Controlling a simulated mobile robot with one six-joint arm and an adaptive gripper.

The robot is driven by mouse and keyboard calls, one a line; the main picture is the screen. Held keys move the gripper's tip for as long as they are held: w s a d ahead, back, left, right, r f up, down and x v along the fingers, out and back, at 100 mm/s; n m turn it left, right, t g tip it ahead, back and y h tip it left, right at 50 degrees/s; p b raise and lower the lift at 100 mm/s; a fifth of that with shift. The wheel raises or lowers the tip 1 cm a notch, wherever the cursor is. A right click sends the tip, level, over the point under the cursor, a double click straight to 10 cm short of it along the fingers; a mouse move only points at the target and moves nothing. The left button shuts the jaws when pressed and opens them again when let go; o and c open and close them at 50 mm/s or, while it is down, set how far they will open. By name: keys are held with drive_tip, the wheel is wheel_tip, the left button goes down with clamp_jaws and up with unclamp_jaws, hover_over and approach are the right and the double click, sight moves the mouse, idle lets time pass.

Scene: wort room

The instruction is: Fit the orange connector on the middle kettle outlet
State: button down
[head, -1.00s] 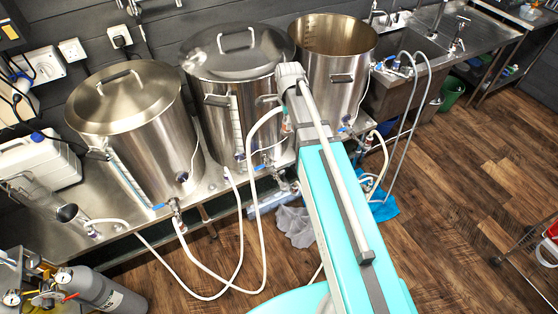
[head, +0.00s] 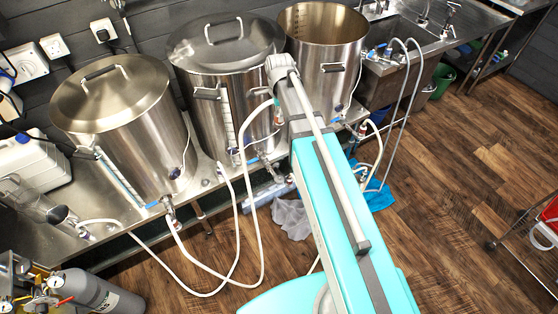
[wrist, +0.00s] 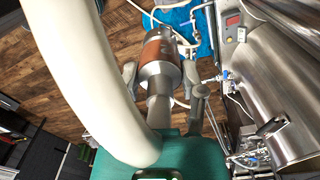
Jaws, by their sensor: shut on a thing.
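In the wrist view, the orange connector (wrist: 165,50), a metal fitting with an orange-brown band, sits between the two fingers of my gripper (wrist: 160,74), which is shut on it. A thick white hose (wrist: 95,85) curves across the left of that view. In the head view, the middle kettle (head: 232,85) is a lidded steel pot on the bench. Its outlet (head: 266,160) is low on the front, left of my arm. My arm hides most of my gripper there. The connector looks apart from any outlet; the exact gap cannot be told.
A lidded kettle (head: 125,125) stands left and an open one (head: 325,45) right. White hoses (head: 238,225) loop over the floor in front of the bench. A gas cylinder (head: 95,294) stands lower left.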

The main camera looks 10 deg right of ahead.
wheel_tip(320, 180, down, 27)
drive_tip(key=m+b, duration=0.1)
drive_tip(key=b, duration=2.5)
drive_tip(key=shift+w+d, duration=0.15)
drive_tip(key=shift+w, duration=0.3)
drive_tip(key=shift+f+b, duration=0.15)
drive_tip(key=shift+b, duration=0.15)
wheel_tip(320, 180, down, 7)
drive_tip(key=b, duration=0.7)
drive_tip(key=shift+f+b, duration=1.3)
drive_tip(key=shift+c, duration=0.6)
unclamp_jaws()
drive_tip(key=shift+r, duration=0.15)
